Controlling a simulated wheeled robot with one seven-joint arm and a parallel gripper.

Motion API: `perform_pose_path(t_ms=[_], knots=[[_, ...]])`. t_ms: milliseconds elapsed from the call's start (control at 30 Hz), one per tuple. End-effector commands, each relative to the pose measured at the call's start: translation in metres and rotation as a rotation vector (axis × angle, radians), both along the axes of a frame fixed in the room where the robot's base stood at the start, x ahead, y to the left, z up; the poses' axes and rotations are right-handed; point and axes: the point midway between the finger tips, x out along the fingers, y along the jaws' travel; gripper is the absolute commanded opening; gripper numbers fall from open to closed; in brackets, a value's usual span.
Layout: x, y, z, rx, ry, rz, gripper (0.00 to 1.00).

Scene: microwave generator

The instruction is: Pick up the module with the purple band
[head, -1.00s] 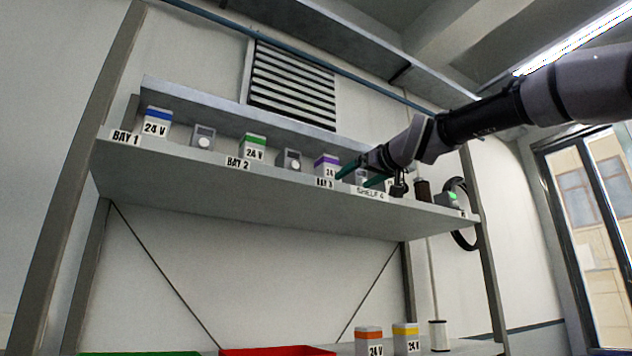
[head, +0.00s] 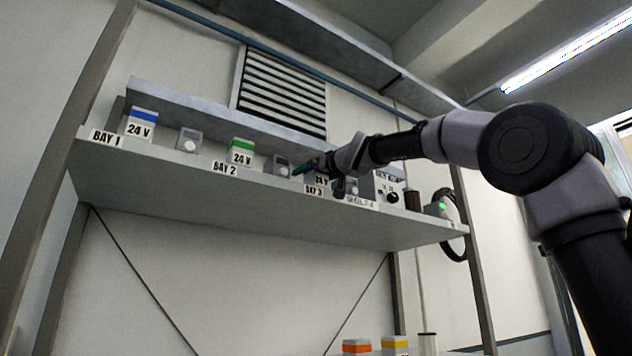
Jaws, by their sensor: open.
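The module above the BAY 3 label (head: 321,181) stands on the upper shelf, with part of its white 24 V face showing. Its purple band is hidden behind my gripper in this view. My gripper (head: 306,166) is open, with its green fingers at the upper part of this module and pointing left. I cannot tell whether the fingers are around the module or only in front of it.
On the same shelf (head: 270,204) stand a blue-banded module (head: 141,125), a green-banded module (head: 241,153) and small grey boxes with knobs (head: 281,167). A dark cylinder (head: 412,199) stands to the right. Orange (head: 356,347) and yellow (head: 395,344) modules stand on the lower shelf.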

Motion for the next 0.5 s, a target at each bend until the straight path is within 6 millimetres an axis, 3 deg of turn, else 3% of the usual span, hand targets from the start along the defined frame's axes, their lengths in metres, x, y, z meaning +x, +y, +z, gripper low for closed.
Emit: perform_pose_path(t_ms=[300, 367, 500], knots=[[0.0059, 0.0038, 0.0011, 0.0, 0.0, 0.0, 1.0], [0.0058, 0.0037, 0.001, 0.0, 0.0, 0.0, 0.81], [0.0058, 0.0037, 0.001, 0.001, 0.001, 0.0, 0.27]])
